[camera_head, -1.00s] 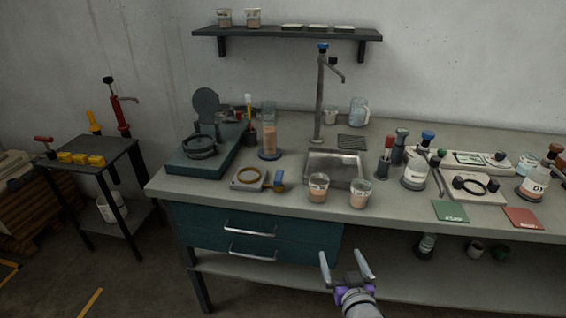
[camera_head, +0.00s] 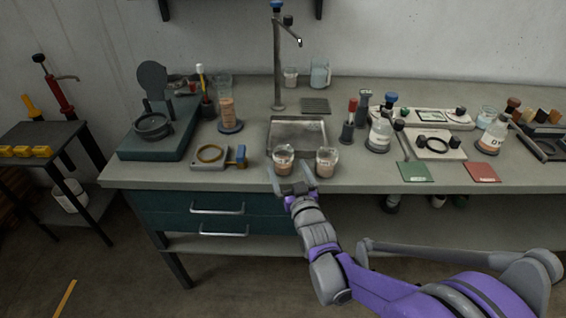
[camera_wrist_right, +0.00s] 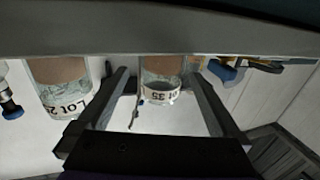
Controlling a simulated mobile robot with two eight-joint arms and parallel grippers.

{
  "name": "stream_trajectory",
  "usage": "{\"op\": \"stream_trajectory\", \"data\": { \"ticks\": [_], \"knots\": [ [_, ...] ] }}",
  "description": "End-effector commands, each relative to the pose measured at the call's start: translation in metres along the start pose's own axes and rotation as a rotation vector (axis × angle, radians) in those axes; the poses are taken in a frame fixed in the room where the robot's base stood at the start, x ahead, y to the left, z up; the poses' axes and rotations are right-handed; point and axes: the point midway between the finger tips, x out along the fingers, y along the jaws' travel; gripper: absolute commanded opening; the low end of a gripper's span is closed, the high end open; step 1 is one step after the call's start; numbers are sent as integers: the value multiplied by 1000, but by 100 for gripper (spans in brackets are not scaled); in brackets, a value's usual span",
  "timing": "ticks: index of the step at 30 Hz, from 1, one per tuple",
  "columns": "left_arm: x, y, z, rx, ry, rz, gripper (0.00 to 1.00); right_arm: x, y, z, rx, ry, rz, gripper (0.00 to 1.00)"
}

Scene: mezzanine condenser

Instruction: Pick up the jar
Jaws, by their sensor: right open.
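Two small glass jars with pinkish-brown contents stand near the bench's front edge by the sink. The left jar (camera_head: 283,160) is straight ahead of my right gripper (camera_head: 290,178); the right jar (camera_head: 327,161) is just beside it. My right gripper is open and empty, its fingers pointing at the left jar. In the right wrist view, which looks upside down, a jar labelled "Lot 35" (camera_wrist_right: 161,82) shows between the open fingers (camera_wrist_right: 160,88). The other labelled jar (camera_wrist_right: 60,85) is outside them, at the left. Contact cannot be told. My left gripper is not in view.
The sink (camera_head: 298,135) lies behind the jars. Bottles (camera_head: 379,135) and green and red cards (camera_head: 416,172) are to the right. The bench's front edge (camera_head: 230,185) is close to my gripper.

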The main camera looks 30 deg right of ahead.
Motion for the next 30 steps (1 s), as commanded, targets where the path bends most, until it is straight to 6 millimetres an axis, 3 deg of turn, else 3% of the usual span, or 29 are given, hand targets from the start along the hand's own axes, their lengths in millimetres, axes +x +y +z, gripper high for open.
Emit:
{"op": "stream_trajectory", "data": {
  "ticks": [7, 15, 30],
  "knots": [
    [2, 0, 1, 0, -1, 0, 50, 37, -3, -4, 0, 0, -1, 100],
    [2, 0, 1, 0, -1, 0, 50, 43, -3, -4, 1, 0, 0, 100],
    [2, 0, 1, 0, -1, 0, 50, 43, -3, -4, 1, 0, 0, 12]
  ]
}}
